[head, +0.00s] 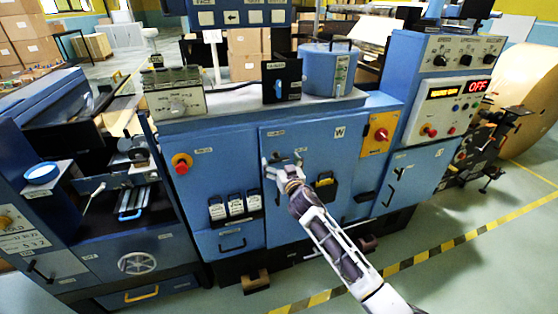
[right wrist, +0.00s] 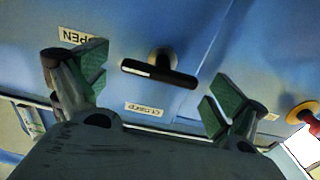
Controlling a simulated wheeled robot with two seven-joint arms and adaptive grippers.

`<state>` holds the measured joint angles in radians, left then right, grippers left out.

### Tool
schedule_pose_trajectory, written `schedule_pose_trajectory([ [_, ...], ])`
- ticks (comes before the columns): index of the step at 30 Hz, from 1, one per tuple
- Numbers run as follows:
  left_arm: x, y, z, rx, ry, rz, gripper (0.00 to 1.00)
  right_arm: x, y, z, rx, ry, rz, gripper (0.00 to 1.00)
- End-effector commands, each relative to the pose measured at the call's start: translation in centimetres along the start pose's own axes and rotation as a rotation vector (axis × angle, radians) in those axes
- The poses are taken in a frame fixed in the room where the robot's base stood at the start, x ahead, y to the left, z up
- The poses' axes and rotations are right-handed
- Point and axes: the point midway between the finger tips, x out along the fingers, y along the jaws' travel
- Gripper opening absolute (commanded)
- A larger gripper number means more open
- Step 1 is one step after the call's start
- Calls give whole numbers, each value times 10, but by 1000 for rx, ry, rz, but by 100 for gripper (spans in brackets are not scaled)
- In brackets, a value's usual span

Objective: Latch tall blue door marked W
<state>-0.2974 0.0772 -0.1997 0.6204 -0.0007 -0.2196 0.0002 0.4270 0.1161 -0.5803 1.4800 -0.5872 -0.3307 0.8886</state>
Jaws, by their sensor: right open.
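The tall blue door (head: 315,215) marked W (head: 339,132) is in the middle of the head view. It looks flush with the cabinet front. Its black bar handle (right wrist: 160,73) on a round hub shows in the right wrist view, lying nearly level there, slightly tilted. An OPEN label (right wrist: 78,36) and a CLOSED label (right wrist: 144,109) are near it, upside down.
A red knob on a yellow base (head: 182,163) is left of the door. A yellow panel with a red switch (head: 378,134) is at its right. White-labelled black switches (head: 234,206) sit low left. A black-and-yellow floor stripe (head: 430,255) crosses the open floor in front.

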Motion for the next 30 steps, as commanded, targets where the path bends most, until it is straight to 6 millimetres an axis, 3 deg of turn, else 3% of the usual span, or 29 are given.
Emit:
schedule_pose_trajectory([
  [9,0,-11,3,4,-3,-12,40,14,0,0,-1,-1,0,96],
  [20,0,-17,4,5,-4,-17,40,16,0,0,-1,-1,0,95],
  [30,0,-4,1,-1,-1,-4,40,15,0,0,-1,-1,0,51],
])
